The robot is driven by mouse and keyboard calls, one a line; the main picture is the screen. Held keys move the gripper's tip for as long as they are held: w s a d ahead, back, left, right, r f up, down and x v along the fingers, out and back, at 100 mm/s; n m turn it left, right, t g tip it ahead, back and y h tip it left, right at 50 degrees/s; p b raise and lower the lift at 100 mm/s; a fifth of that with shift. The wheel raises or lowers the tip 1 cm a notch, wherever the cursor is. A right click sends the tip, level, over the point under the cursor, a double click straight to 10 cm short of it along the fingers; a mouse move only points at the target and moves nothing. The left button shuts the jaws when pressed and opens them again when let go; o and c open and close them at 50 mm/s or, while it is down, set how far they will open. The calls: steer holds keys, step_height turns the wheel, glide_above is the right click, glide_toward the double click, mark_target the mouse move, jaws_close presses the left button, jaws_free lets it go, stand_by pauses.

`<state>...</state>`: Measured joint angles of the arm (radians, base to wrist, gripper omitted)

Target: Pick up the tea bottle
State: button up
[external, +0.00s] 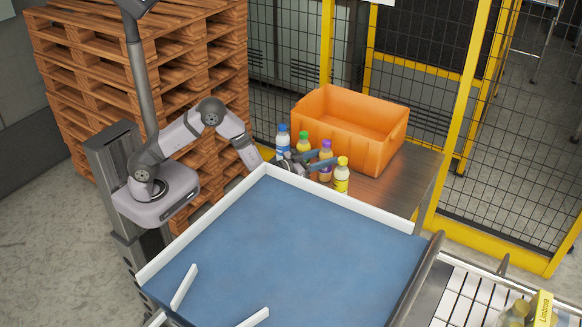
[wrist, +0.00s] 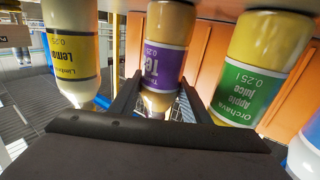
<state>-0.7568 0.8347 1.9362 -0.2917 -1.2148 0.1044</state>
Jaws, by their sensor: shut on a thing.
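The tea bottle (external: 326,174) has a purple cap and stands in a row of bottles on the table. In the wrist view, which is upside down, the tea bottle (wrist: 165,50) shows a purple "Tea" label and sits between the two fingers. My gripper (external: 323,162) reaches in from the left, its fingers on either side of the bottle. In the wrist view my gripper (wrist: 160,95) is shut on it around the label and upper part. The bottle looks upright, and I cannot tell any gap beneath it.
A yellow-capped lemonade bottle (external: 342,178) and a green-labelled apple juice bottle (wrist: 255,65) stand close on either side. A blue-capped bottle (external: 282,143) stands at the row's left end. An orange crate (external: 378,150) is right behind. A blue white-edged surface (external: 290,250) lies in front.

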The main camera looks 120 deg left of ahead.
mark_target(328, 140)
steer(key=shift+r, duration=0.25)
steer(key=shift+r+b, duration=1.15)
steer(key=shift+r, duration=3.7)
